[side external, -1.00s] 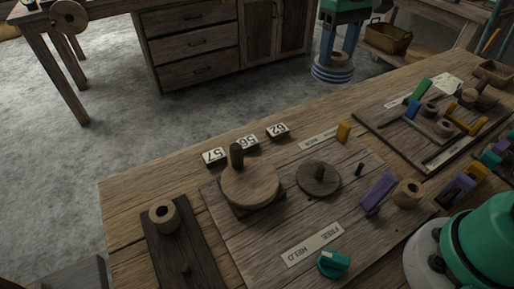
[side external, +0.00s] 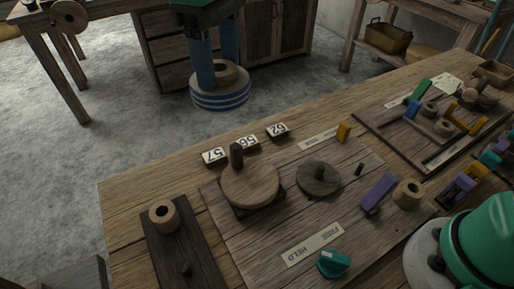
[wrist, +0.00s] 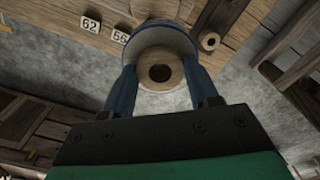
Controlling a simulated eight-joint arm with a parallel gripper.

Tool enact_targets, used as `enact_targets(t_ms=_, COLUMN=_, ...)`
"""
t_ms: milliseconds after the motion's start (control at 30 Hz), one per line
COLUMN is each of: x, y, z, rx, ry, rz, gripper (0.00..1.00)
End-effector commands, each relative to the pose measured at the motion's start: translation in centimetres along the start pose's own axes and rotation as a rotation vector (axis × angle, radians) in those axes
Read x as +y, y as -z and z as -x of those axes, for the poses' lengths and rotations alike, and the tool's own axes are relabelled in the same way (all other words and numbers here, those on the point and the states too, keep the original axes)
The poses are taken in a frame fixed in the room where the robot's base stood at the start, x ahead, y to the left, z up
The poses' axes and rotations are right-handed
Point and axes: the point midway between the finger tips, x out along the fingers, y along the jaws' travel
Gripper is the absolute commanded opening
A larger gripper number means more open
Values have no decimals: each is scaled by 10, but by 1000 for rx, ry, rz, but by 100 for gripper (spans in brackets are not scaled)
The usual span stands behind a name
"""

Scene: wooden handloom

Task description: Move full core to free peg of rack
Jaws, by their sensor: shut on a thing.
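The full core (side external: 222,96), wound with blue and white striped thread around a pale wooden centre, hangs upright beyond the bench's far edge. My gripper (side external: 219,75) is shut on it, with blue fingers on either side. In the wrist view the core (wrist: 160,82) sits between my fingers (wrist: 159,72), its centre hole showing. The rack is a dark board (side external: 180,240) at the bench's left end. A bare wooden core (side external: 163,214) sits at its far end, and a short free peg (side external: 186,269) stands at its near end. My gripper is well away from the rack.
Number tiles (side external: 246,143) line the bench's far edge. A round wooden disc with a tall knob (side external: 250,184), a darker disc (side external: 318,178) and a teal knob (side external: 333,264) stand on the middle board. The bench around the rack looks clear.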

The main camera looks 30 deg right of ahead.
Motion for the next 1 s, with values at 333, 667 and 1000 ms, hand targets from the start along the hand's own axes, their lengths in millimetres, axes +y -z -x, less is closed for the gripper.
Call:
enact_targets(t_ms=333, x=-126, y=-1, z=-2, rx=0, ry=0, rz=327, gripper=20)
enact_targets(t_ms=667, x=-162, y=-9, z=-21, rx=0, ry=0, rz=418, gripper=20)
enact_targets(t_ms=1000, x=-161, y=-9, z=-84, rx=0, ry=0, rz=417, gripper=20)
